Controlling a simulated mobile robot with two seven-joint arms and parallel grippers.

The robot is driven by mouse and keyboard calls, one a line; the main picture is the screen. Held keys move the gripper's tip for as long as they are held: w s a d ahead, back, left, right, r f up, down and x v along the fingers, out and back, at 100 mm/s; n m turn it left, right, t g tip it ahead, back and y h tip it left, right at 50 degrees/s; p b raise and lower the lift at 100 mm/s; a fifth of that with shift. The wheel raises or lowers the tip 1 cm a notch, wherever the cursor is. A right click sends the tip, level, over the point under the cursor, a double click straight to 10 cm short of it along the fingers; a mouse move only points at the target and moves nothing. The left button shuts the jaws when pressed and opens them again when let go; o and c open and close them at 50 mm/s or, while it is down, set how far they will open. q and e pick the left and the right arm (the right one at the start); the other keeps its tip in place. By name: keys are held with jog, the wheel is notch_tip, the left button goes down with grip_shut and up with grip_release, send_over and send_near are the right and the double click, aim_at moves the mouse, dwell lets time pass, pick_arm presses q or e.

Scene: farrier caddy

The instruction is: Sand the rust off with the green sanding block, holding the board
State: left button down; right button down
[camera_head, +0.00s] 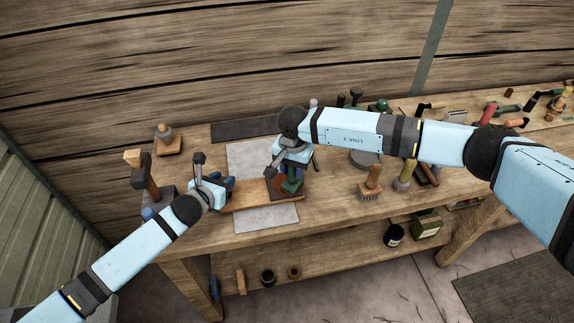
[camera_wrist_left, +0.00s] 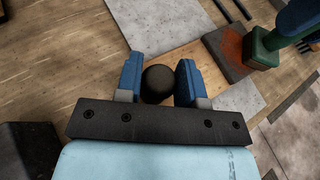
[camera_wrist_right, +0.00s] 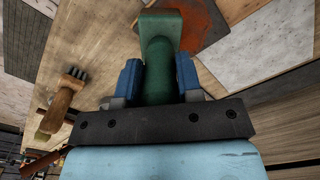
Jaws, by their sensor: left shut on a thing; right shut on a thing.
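The wooden board (camera_head: 247,196) lies on a pale sheet on the bench. A dark metal plate with a reddish-brown rust patch (camera_wrist_left: 232,46) is at its right end. My left gripper (camera_head: 226,184) is shut on the board's round black knob (camera_wrist_left: 158,84), at the board's left end. My right gripper (camera_head: 292,172) is shut on the handle of the green sanding block (camera_wrist_right: 160,50). The block (camera_head: 291,187) is over the right part of the plate and looks upright; whether it touches the rust is unclear. Rust (camera_wrist_right: 200,20) shows beside the block in the right wrist view.
A wooden-handled brush (camera_head: 371,183) stands right of the sheet (camera_head: 265,218). A hammer (camera_head: 145,172) stands upright at the left, near a small wooden block with a knob (camera_head: 168,140). Several tools lie at the far right of the bench. A shelf below holds jars.

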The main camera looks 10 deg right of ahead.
jog(key=shift+s+d, duration=0.15)
jog(key=shift+s, duration=0.05)
jog(key=shift+w, duration=0.1)
jog(key=shift+w+a+f, duration=0.15)
jog(key=shift+w+a, duration=0.95)
jog(key=shift+a, duration=0.15)
jog(key=shift+w+a, duration=1.25)
jog(key=shift+d, duration=0.1)
jog(key=shift+s+d+r, duration=0.2)
jog(key=shift+s+d, duration=0.95)
jog(key=shift+s, duration=0.05)
